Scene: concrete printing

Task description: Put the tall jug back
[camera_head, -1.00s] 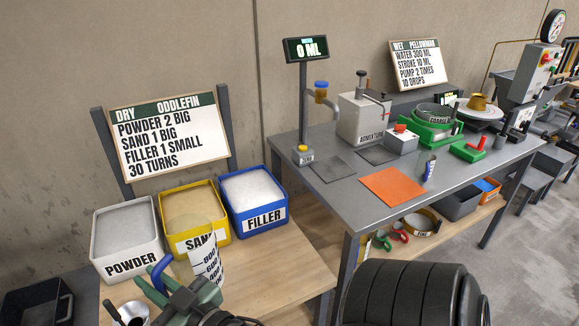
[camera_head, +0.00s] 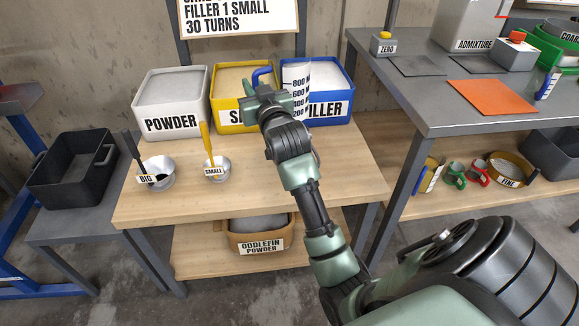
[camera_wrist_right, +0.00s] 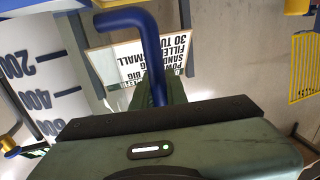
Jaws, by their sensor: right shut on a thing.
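The tall jug (camera_head: 299,88) is clear with a white band marked 200 to 800 and a blue handle. My right gripper (camera_head: 266,96) is shut on the handle, just left of the jug's body. In the camera_head view the jug appears upright in front of the yellow sand bin and the blue filler bin; whether its base touches the wooden table is hidden by my gripper and arm. In the right wrist view the blue handle (camera_wrist_right: 150,55) rises from between the jaws, with the marked jug wall (camera_wrist_right: 42,90) on the left. My left gripper is out of view.
The wooden table (camera_head: 345,180) carries the powder bin (camera_head: 171,121), the yellow sand bin (camera_head: 219,119), the filler bin (camera_head: 341,110), a big scoop (camera_head: 162,176) and a small scoop (camera_head: 218,173). The grey bench (camera_head: 438,112) stands right, with an orange mat (camera_head: 492,98). The wooden table's right front is clear.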

